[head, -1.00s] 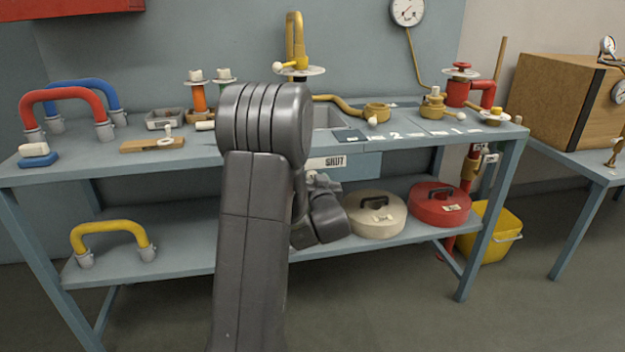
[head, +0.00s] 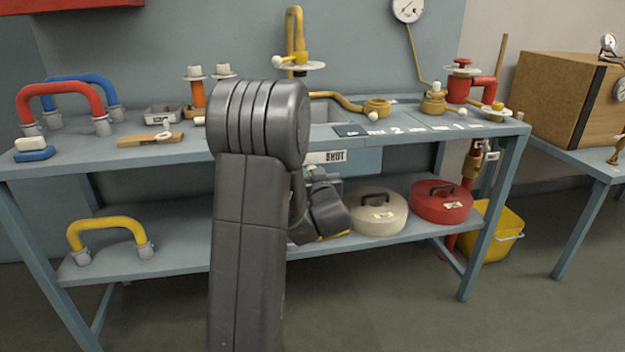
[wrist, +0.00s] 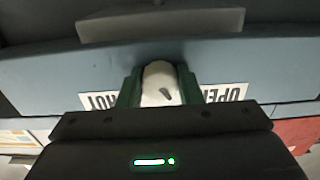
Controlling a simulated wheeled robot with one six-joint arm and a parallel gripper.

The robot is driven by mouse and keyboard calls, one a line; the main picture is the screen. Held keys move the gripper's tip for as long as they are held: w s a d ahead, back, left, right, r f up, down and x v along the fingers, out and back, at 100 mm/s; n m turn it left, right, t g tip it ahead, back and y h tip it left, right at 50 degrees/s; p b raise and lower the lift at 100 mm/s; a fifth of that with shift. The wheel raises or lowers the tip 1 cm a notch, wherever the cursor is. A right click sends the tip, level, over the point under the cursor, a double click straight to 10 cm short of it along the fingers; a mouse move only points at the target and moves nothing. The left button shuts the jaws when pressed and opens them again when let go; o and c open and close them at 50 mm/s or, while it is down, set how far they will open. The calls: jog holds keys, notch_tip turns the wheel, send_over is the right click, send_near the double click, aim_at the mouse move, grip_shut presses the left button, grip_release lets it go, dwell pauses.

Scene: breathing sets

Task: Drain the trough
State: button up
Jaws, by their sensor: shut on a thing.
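The trough (head: 350,163) is a grey basin set into the blue-grey bench, partly hidden by my arm in the head view. Its front carries a SHUT label (head: 325,157). My gripper is shut on a white knob (wrist: 159,75) with a small dark mark, between the two labels.
A cream lidded pan (head: 376,214) and a red one (head: 440,203) stand on the lower shelf right of my wrist. A yellow handle (head: 108,226) stands at the shelf's left. Gold pipework (head: 340,98) and a brass tap (head: 296,35) rise behind the trough. A yellow bucket (head: 503,235) is on the floor.

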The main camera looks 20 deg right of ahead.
jog(key=n+b, duration=0.4)
jog(key=shift+f, duration=0.2)
jog(key=shift+r+n+b, duration=0.15)
jog(key=shift+n+b, duration=0.8)
jog(key=shift+n, duration=0.05)
jog(key=o, duration=1)
jog(key=p+v, duration=0.3)
jog(key=v, duration=1.1)
jog(key=shift+d, duration=0.1)
jog(key=shift+w, duration=0.15)
